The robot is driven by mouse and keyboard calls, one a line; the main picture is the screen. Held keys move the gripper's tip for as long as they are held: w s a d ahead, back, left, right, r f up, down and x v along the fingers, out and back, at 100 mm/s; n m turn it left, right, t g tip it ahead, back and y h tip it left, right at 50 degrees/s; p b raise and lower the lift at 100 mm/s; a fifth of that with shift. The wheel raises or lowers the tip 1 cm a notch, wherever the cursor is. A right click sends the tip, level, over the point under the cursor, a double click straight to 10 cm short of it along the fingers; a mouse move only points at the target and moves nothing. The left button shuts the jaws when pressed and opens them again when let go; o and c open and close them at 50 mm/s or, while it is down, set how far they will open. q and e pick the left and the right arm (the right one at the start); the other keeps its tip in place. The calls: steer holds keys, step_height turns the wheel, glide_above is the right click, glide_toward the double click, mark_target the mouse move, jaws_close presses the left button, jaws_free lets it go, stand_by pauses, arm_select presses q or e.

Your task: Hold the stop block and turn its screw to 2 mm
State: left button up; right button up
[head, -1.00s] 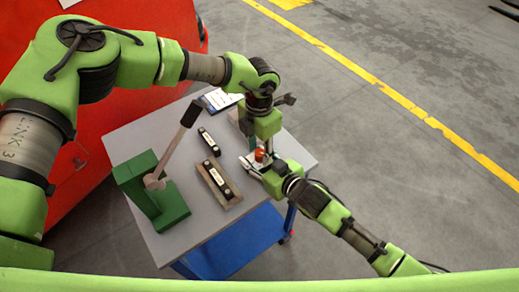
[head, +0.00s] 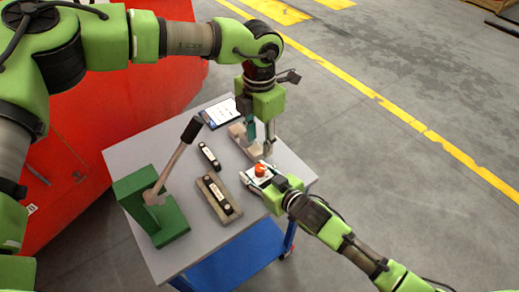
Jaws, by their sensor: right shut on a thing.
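My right gripper (head: 263,180) comes in from the lower right and is shut on a small pale piece near the table's right edge. This piece looks like the stop block, and its body is mostly hidden by the fingers. An orange round part (head: 261,170), which looks like its screw head, shows on top. My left gripper (head: 261,140) points down just above and behind the orange part in the picture, apart from it. Its fingers look spread, with nothing seen between them. The screw's gap is too small to read.
On the grey table (head: 190,262) stand a green lever press (head: 165,215), a wooden tray with a black bar (head: 219,195), another black bar (head: 209,157) and a clipboard (head: 222,112). A beige block (head: 240,138) lies beside my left gripper. The red train nose (head: 75,165) is behind.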

arm_select(q)
steer(key=shift+r, duration=0.45)
arm_select(e)
steer(key=o, duration=1.4)
steer(key=shift+o, duration=0.2)
